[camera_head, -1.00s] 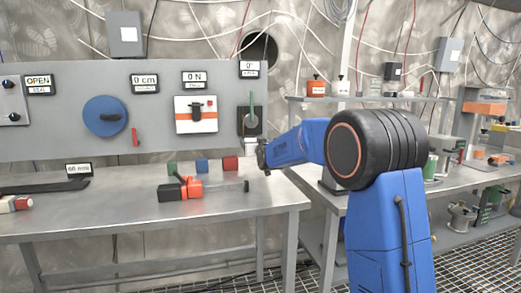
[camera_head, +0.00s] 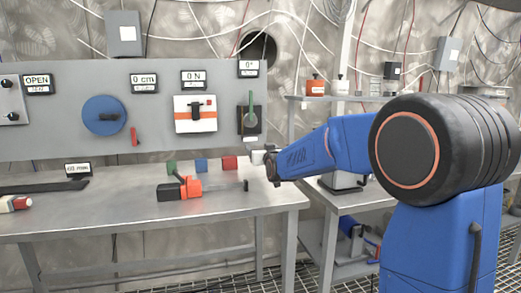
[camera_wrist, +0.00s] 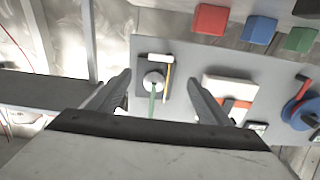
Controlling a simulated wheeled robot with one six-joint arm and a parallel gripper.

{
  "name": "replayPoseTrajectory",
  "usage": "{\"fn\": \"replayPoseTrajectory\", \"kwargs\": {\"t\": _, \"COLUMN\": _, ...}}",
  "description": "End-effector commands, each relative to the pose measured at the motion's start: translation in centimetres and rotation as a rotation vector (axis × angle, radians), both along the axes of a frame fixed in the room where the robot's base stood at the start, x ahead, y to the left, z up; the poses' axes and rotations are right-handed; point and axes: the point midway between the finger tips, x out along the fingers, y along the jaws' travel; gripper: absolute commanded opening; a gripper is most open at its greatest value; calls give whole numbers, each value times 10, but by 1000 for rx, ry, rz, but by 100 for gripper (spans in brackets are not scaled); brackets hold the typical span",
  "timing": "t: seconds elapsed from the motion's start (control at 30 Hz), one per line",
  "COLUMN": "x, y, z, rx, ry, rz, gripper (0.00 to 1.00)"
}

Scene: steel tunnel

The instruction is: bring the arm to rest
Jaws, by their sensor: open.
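My blue arm reaches from the right in the head view, with a large black joint at the right edge. My gripper (camera_head: 271,165) is in front of the right end of the grey panel, above the table's right end. In the wrist view the gripper (camera_wrist: 160,90) is open, its two dark fingers spread with nothing between them. Beyond them is a lever with a green handle (camera_head: 251,108) on a dark plate; it also shows in the wrist view (camera_wrist: 153,98). The fingers look apart from it.
The steel table (camera_head: 120,215) holds an orange and black tool (camera_head: 190,190) and red (camera_head: 229,162), blue (camera_head: 201,165) and green (camera_head: 172,167) blocks. The panel (camera_head: 60,140) carries a blue wheel (camera_head: 104,115) and a white and orange switch box (camera_head: 196,114). Shelves stand behind my arm.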

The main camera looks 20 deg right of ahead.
Motion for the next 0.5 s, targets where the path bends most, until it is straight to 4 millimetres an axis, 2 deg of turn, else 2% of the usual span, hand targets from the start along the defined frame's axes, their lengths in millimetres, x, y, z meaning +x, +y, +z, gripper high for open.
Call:
{"fn": "replayPoseTrajectory", "kwargs": {"t": 0.17, "x": -1, "y": 0, "z": 0, "rx": 0, "ry": 2, "rz": 0, "gripper": 72}}
{"fn": "replayPoseTrajectory", "kwargs": {"t": 0.27, "x": -9, "y": 0, "z": 0, "rx": 0, "ry": 20, "rz": 2, "gripper": 72}}
{"fn": "replayPoseTrajectory", "kwargs": {"t": 0.37, "x": -30, "y": -1, "z": -4, "rx": -1, "ry": 70, "rz": 6, "gripper": 72}}
{"fn": "replayPoseTrajectory", "kwargs": {"t": 0.5, "x": -79, "y": -1, "z": -16, "rx": -2, "ry": 182, "rz": 15, "gripper": 72}}
